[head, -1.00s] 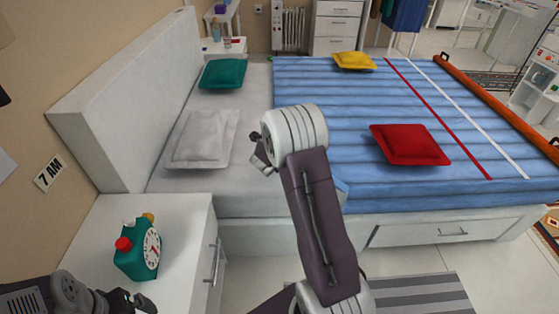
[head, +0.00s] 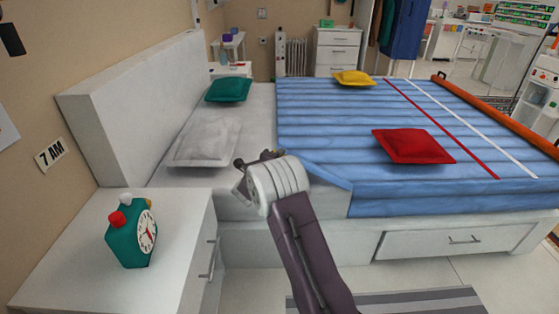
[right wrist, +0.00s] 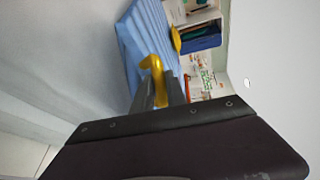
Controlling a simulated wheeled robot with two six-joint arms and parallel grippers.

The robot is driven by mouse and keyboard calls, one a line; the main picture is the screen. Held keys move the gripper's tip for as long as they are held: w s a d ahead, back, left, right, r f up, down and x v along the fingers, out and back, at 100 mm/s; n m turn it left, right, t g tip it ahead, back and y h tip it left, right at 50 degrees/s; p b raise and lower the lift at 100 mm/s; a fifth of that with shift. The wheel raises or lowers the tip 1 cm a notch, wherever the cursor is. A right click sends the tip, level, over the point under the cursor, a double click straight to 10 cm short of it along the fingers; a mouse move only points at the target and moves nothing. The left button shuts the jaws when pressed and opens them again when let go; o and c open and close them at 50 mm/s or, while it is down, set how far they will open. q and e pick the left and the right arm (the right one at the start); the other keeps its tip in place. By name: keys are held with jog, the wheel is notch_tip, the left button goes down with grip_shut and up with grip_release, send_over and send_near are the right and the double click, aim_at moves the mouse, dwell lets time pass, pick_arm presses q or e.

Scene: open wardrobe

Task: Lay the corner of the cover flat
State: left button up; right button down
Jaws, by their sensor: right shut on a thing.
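The blue quilted cover (head: 330,125) lies over the right part of the bed. Its near left edge runs at a slant beside my right gripper, with no square corner showing there. My right gripper (head: 258,161) is just left of that edge, over the pale mattress; its own wrist partly hides it. In the right wrist view my right gripper (right wrist: 160,92) is shut on a curved yellow tab (right wrist: 152,66), with the cover (right wrist: 145,42) behind it. Whether the tab is joined to the cover cannot be told. My left gripper is out of view.
A red cushion (head: 413,146) and a yellow cushion (head: 353,78) lie on the cover. A grey pillow (head: 207,142) and a green cushion (head: 228,89) lie by the headboard (head: 140,105). A green clock (head: 128,235) stands on the near nightstand (head: 70,260).

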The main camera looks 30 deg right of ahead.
jog(key=shift+s+d+f, duration=0.1)
jog(key=shift+d+f, duration=0.05)
jog(key=shift+f, duration=0.1)
jog(key=c, duration=1.6)
grip_release()
jog(key=shift+d+f, duration=0.15)
notch_tip(320, 180, up, 5)
jog(key=p, duration=0.3)
jog(key=s+d+r, duration=0.1)
jog(key=s+r, duration=0.1)
jog(key=s, duration=0.1)
jog(key=s+d+r+p, duration=0.1)
jog(key=s+d+r, duration=0.1)
jog(key=s, duration=0.2)
jog(key=s+d+r, duration=0.1)
jog(key=s+r, duration=0.1)
jog(key=s, duration=0.1)
jog(key=shift+s+d+r+p, duration=0.1)
jog(key=shift+s+d+p, duration=0.2)
jog(key=shift+d+p, duration=0.1)
